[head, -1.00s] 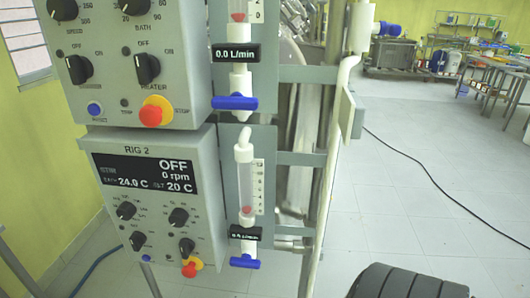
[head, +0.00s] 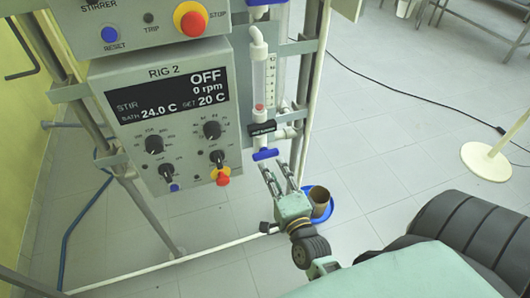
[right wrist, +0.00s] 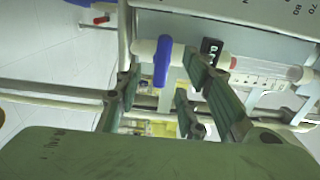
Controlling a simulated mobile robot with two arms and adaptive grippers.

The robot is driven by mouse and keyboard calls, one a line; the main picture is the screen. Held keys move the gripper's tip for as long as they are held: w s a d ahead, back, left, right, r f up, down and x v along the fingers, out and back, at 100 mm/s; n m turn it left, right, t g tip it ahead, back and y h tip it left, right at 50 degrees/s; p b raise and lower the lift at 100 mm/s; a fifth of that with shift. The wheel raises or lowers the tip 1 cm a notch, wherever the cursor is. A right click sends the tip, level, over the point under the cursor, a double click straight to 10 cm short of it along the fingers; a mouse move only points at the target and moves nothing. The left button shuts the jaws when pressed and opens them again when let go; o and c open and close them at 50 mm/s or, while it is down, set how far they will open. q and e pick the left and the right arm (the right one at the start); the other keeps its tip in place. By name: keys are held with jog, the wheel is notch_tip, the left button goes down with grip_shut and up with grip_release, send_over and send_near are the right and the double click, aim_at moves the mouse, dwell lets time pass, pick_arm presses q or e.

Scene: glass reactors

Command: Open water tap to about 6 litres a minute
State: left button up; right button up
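The lower tap's blue handle (head: 266,154) sits crosswise under the clear flow tube (head: 263,82) beside the RIG 2 box. The tube's red float is near the bottom of its scale. The small black readout (head: 262,129) is too blurred to read. My right gripper (head: 280,178) is open, just below the handle, fingers pointing up towards it. In the right wrist view the blue handle (right wrist: 162,62) lies ahead, between the lines of the spread fingers (right wrist: 170,95); I cannot tell whether they touch it. My left gripper is not in view.
The RIG 2 control box (head: 165,120), with knobs and a red stop button (head: 222,177), is left of the tap. Metal posts and pipes stand close around it. A blue dish with a brown cup (head: 319,198) is on the floor. Open floor lies to the right.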

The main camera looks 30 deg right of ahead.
aim_at(268, 157)
jog(key=shift+w+d+r, duration=0.2)
jog(key=shift+w+r, duration=0.15)
jog(key=p+x, duration=0.1)
jog(key=x, duration=0.5)
jog(key=shift+d+f, duration=0.15)
jog(key=shift+d, duration=0.1)
jog(key=shift+w, duration=0.4)
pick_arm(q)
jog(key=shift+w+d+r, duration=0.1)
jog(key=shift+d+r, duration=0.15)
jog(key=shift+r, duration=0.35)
pick_arm(e)
grip_shut()
